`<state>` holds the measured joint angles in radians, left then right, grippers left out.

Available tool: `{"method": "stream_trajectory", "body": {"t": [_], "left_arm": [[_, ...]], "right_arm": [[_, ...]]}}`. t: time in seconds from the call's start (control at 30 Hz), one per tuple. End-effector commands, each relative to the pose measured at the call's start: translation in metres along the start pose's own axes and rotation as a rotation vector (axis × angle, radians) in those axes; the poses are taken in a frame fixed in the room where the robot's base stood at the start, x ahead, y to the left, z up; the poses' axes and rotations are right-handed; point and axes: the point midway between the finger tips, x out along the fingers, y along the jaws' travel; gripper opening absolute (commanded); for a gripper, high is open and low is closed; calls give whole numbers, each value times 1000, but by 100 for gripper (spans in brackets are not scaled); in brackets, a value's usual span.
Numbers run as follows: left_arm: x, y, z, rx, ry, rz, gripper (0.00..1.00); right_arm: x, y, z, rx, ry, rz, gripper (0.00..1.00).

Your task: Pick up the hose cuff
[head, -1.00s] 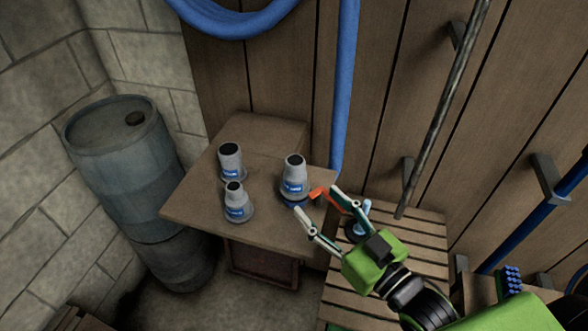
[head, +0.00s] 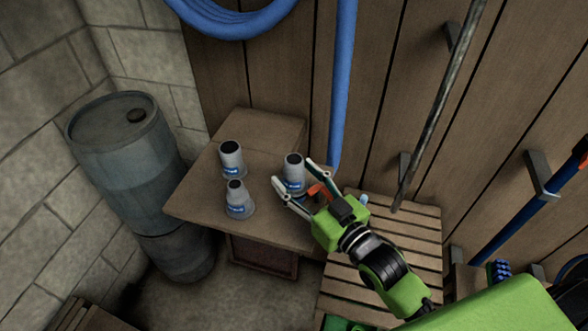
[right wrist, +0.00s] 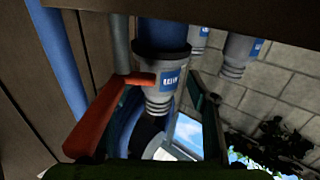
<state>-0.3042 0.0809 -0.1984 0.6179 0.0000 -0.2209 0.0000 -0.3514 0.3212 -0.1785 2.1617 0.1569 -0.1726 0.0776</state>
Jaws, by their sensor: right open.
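Three grey cuff-like pieces with dark tops and blue labels stand upright on the wooden table (head: 190,205). The right one (head: 293,166) has a blue lower part, and the back left one (head: 231,158) and front left one (head: 238,200) stand apart from it. My right gripper (head: 292,174) is open, its fingers on either side of the right cuff. In the right wrist view, that cuff (right wrist: 160,97) shows between the spread fingers, with a dark ring and blue part above it. Contact cannot be told. My left gripper is not in view.
An orange-red piece (head: 321,190) lies close by the right cuff and fingers. A slatted wooden stand (head: 405,235) is right of the table. A blue-grey barrel (head: 125,165) stands left. A blue hose (head: 343,80) hangs behind, before the plank wall.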

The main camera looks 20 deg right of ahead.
Motion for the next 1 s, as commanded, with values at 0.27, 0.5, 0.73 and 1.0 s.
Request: {"method": "stream_trajectory", "body": {"t": [0.27, 0.5, 0.73, 1.0], "left_arm": [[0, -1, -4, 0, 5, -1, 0], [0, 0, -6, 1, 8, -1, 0], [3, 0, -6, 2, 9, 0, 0], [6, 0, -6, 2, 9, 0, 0]], "right_arm": [[0, 0, 0, 0, 0, 0, 11], [0, 0, 0, 0, 1, 0, 11], [0, 0, -24, -2, 8, 0, 11], [0, 0, -78, -2, 7, 0, 11]]}}
